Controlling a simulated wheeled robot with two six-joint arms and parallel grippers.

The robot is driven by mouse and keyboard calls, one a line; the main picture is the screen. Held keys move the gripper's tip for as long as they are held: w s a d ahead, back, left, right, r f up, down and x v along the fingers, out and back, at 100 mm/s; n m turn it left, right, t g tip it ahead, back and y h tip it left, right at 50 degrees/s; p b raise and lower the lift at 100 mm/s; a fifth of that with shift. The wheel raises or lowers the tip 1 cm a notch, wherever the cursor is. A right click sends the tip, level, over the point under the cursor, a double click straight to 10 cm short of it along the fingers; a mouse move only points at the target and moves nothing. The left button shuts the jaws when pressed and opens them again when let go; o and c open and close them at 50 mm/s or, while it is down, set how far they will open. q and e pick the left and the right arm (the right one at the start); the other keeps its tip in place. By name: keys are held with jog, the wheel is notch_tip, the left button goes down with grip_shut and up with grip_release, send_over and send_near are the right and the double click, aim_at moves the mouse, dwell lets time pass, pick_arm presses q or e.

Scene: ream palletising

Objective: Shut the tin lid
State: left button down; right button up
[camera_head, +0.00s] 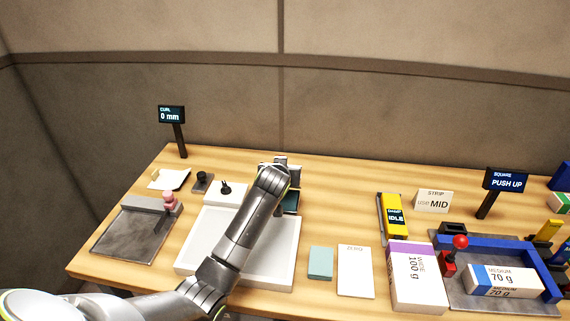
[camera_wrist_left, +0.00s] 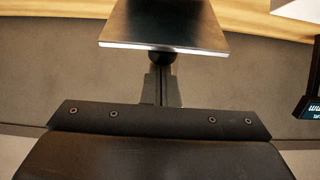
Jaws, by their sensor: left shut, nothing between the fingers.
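A small dark teal open tin (camera_head: 291,202) sits behind the white tray, partly hidden by my left arm. A grey panel (camera_head: 295,173) stands up behind it and looks like its raised lid; my wrist covers part of it. In the left wrist view a flat dark plate with a bright edge (camera_wrist_left: 165,28), probably the lid, lies just beyond my fingers. My left gripper (camera_wrist_left: 162,75) is shut and empty, with its tips close to that plate; I cannot tell whether they touch. In the head view its fingers are hidden by my wrist. My right gripper is not in view.
The white tray (camera_head: 186,258) lies under my left forearm. A stamp with a pink knob (camera_head: 170,200) and a grey plate (camera_head: 125,240) are to the left. A teal block (camera_head: 320,263), a white pad (camera_head: 355,272) and paper reams (camera_head: 415,280) stand right. Free wood lies right of the tin.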

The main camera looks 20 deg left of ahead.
pick_arm(q)
jog(key=shift+s+d+f+t+b, duration=0.2)
jog(key=shift+s+f+t+b, duration=0.4)
jog(key=shift+s+f+t, duration=0.25)
jog(key=shift+s+d+y, duration=0.1)
jog(key=shift+s+y, duration=0.1)
jog(key=shift+y, duration=0.2)
jog(key=shift+s+d+f+b, duration=0.15)
jog(key=shift+s+f+b, duration=0.2)
jog(key=shift+s, duration=0.25)
jog(key=shift+s+d+f, duration=0.15)
jog(key=shift+s+f, duration=0.4)
jog(key=shift+f, duration=0.05)
jog(key=shift+s+f, duration=0.15)
jog(key=shift+f, duration=0.05)
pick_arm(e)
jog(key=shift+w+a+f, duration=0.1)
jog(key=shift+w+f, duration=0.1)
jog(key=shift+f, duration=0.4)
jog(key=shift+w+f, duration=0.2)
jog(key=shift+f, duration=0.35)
pick_arm(q)
jog(key=shift+s+f, duration=0.1)
jog(key=shift+f, duration=0.05)
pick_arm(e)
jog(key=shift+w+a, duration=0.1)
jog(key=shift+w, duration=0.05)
